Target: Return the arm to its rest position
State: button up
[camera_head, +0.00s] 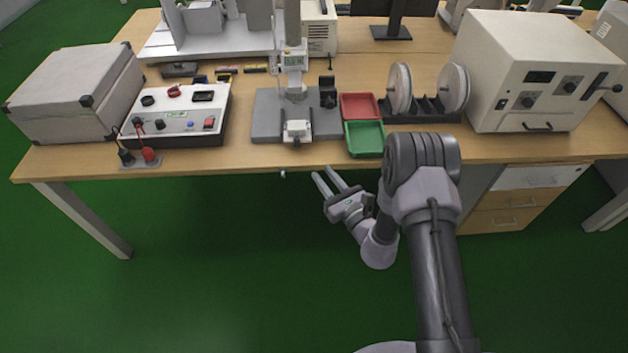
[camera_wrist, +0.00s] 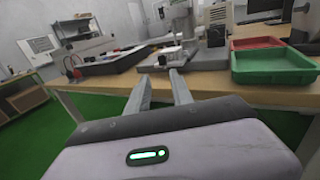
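My gripper (camera_head: 327,178) is in front of the table's front edge, just below the tabletop in the head view, left of my arm's elbow. Its two fingers are apart with nothing between them. In the wrist view my gripper (camera_wrist: 158,82) points toward the table, its fingers a little spread and empty. My arm reaches up from the bottom right and bends back down to the gripper.
The wooden table (camera_head: 240,158) holds a grey test stand (camera_head: 265,118), a red tray (camera_head: 360,106), a green tray (camera_head: 365,138), a control box (camera_head: 180,118), a grey case (camera_head: 75,95) and a white oven-like box (camera_head: 535,75). A drawer unit (camera_head: 515,200) is at right. The green floor (camera_head: 200,270) is clear.

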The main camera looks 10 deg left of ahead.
jog(key=shift+s+d, duration=0.1)
jog(key=shift+d, duration=0.15)
